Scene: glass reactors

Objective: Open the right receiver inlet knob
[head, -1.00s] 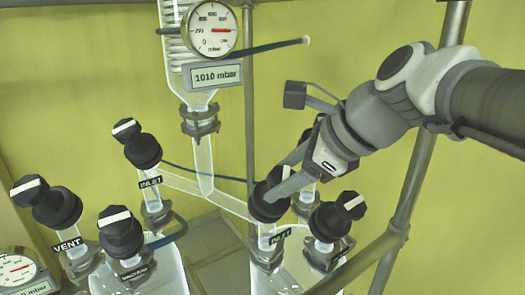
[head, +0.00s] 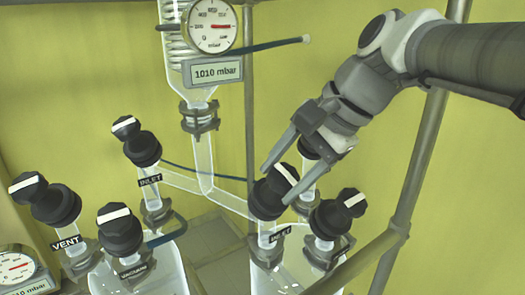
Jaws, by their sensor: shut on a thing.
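The right receiver inlet knob (head: 268,198) is black with a white stripe and sits on a glass neck, above a partly hidden INLET label (head: 281,235) in the head view. Its stripe slants from upper left down to lower right. My gripper (head: 278,184) reaches down from the upper right, with one finger on each side of the knob's handle, and is shut on it. The stripe shows between the fingers. The fingers hide part of the knob's sides.
Two similar black knobs stand close to the right inlet knob, one behind (head: 314,146) and one at right (head: 337,214). The left inlet knob (head: 136,142), vent knob (head: 50,200) and vacuum knob (head: 120,232) are at left. A metal frame post (head: 415,175) stands at right.

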